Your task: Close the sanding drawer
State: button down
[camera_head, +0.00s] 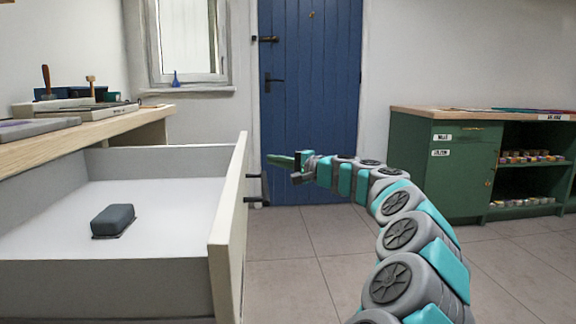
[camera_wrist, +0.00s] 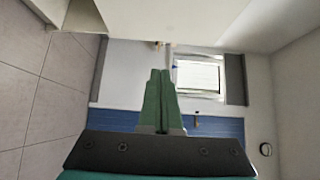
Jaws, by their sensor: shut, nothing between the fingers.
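The sanding drawer (camera_head: 228,215) is pulled out from under the wooden bench at the left, with its cream front facing right. A dark grey block (camera_head: 113,220) lies inside on the light drawer floor. A dark handle (camera_head: 258,199) sticks out from the drawer front. My gripper (camera_head: 270,160) is shut and empty, just right of the drawer front's far end, near the handle. In the wrist view its green fingers (camera_wrist: 159,75) are together and point toward a pale surface across the top. I cannot tell whether the fingertips touch the drawer.
The wooden bench (camera_head: 85,140) with tools on it stands at the left. A blue door (camera_head: 310,110) and a window (camera_head: 190,40) are behind. A green cabinet (camera_head: 435,170) stands at the right. The tiled floor (camera_head: 310,260) between is clear.

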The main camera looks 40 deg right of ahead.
jog(key=shift+w+a+b, duration=0.3)
jog(key=shift+w+a, duration=1.2)
jog(key=shift+a, duration=0.25)
